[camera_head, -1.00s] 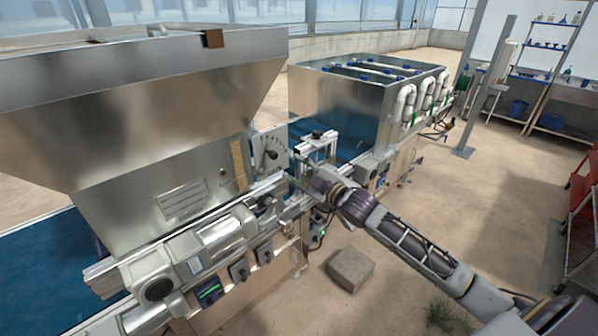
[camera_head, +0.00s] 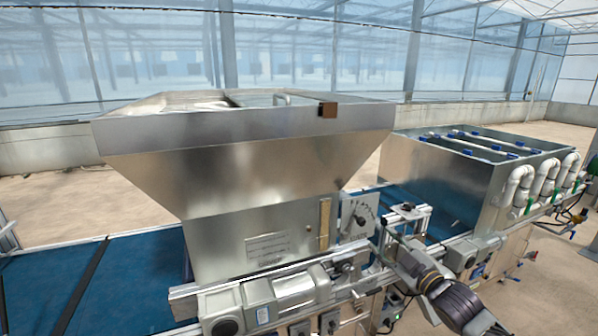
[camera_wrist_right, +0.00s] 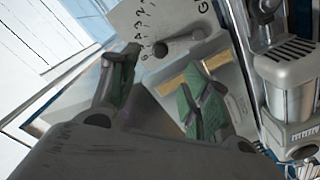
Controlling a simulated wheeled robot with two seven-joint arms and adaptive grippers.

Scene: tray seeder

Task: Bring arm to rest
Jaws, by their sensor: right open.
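My right arm (camera_head: 455,300) comes in from the lower right in the head view. Its gripper (camera_head: 393,244) is close to the dial plate (camera_head: 360,216) on the seeder's front side, and its fingers are small and hard to make out there. In the right wrist view the gripper (camera_wrist_right: 160,92) is open, with its green-padded fingers apart and nothing between them. The dial plate (camera_wrist_right: 195,22) with its dark knob shows just beyond the fingers; I cannot tell whether they touch it. My left gripper is not in view.
A large metal hopper (camera_head: 240,160) stands over the blue conveyor belt (camera_head: 130,275). A metal tank (camera_head: 470,180) with white pipes stands to the right. A motor unit (camera_head: 270,300) and rails run along the machine's front, close to my right arm. Sandy floor lies behind.

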